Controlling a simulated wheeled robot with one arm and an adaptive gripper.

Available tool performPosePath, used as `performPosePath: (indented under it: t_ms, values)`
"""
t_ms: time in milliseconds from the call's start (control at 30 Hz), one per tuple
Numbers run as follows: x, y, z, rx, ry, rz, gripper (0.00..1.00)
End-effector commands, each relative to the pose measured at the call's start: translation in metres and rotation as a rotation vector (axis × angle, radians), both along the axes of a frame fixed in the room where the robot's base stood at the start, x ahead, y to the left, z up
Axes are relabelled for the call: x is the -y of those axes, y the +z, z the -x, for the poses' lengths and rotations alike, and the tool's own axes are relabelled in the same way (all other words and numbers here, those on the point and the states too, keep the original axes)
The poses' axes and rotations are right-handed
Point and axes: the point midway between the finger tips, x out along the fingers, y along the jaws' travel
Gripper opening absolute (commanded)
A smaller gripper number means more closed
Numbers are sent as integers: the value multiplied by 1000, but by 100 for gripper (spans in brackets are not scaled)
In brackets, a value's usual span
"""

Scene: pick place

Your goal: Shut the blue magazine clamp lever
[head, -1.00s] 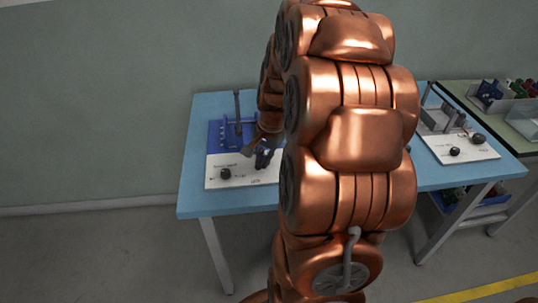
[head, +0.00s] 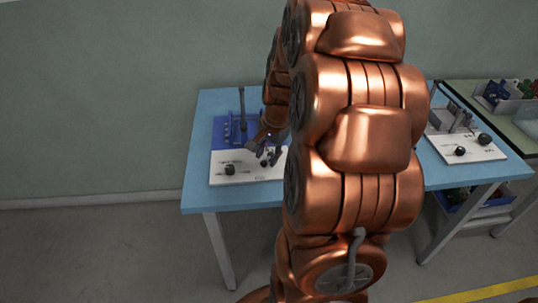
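The blue magazine (head: 222,130) stands at the back of a white board on the left of the blue table, with a dark upright lever (head: 242,103) rising from it. I cannot tell whether this lever is the clamp lever, or whether it is open. My gripper (head: 262,157) is over the right part of the white board (head: 222,179), in front of and to the right of the magazine. Its fingers look spread, with nothing clearly between them. My copper arm hides the area to the right.
A black knob (head: 230,169) sits at the board's front left. A second white board (head: 482,152) with grey parts and black knobs is on the right of the blue table (head: 200,192). Bins (head: 503,100) stand on the green table at far right.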

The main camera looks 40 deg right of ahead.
Motion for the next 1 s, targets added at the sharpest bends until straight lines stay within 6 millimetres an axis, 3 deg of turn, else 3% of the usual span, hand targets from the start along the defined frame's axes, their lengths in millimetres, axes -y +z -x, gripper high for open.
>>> performPosePath:
  t_ms: [533, 700, 1000]
  values:
    - [4, 92, 17, 2, 1, 2, 36]
    - [4, 105, 20, -1, 1, -1, 36]
    - [4, 108, 21, -3, 2, -3, 36]
